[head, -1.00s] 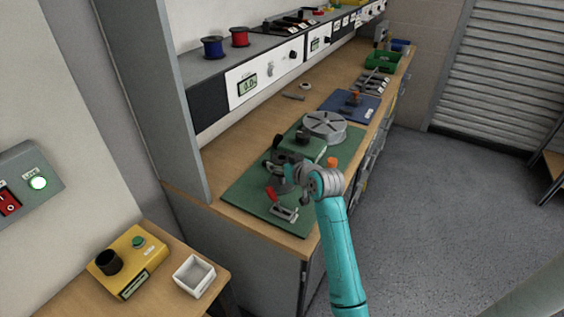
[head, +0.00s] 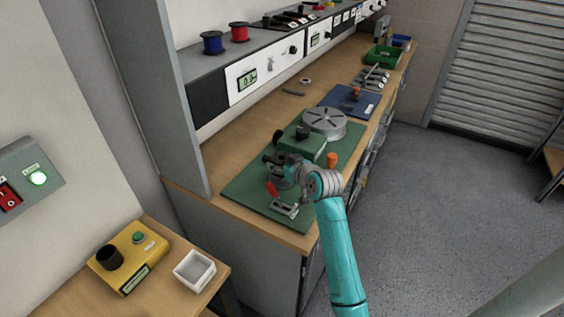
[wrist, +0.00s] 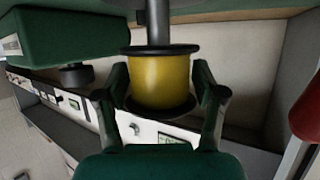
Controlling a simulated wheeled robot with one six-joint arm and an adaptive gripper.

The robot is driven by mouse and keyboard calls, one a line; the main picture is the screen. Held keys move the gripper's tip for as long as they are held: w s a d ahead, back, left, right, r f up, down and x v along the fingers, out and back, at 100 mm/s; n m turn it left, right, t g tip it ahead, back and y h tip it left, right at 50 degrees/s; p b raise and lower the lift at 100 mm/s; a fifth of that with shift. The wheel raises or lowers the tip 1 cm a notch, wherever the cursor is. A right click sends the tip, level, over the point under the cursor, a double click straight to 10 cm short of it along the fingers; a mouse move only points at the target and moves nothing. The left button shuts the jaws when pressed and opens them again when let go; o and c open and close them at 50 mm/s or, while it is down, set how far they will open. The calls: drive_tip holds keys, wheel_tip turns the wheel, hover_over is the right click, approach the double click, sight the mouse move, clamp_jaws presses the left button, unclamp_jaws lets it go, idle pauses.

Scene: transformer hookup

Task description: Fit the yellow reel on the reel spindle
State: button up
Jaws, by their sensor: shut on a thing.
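In the wrist view, my gripper (wrist: 160,74) is shut on the yellow reel (wrist: 160,82), one dark green finger on each side of it. The reel has dark flanges at both ends. The grey post of the reel spindle (wrist: 158,28) meets the reel's flange nearest the green mat and lines up closely with its middle. I cannot tell whether the post is inside the reel's bore or only close to it. In the head view, my gripper (head: 277,170) is over the front part of the mat; the reel and spindle are not clearly visible there.
A green box (head: 301,143) with a black knob stands close to the gripper. A red-handled clamp (head: 284,207) is on the mat's near side; its red handle (wrist: 306,108) shows in the wrist view. A grey slotted disc (head: 325,121) lies farther back.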

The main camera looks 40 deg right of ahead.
drive_tip(key=shift+f, duration=1)
idle(0.9)
drive_tip(key=o, duration=1.6)
drive_tip(key=shift+f, duration=0.1)
drive_tip(key=c, duration=0.4)
drive_tip(key=shift+o, duration=0.2)
drive_tip(key=shift+r, duration=0.45)
drive_tip(key=c, duration=0.9)
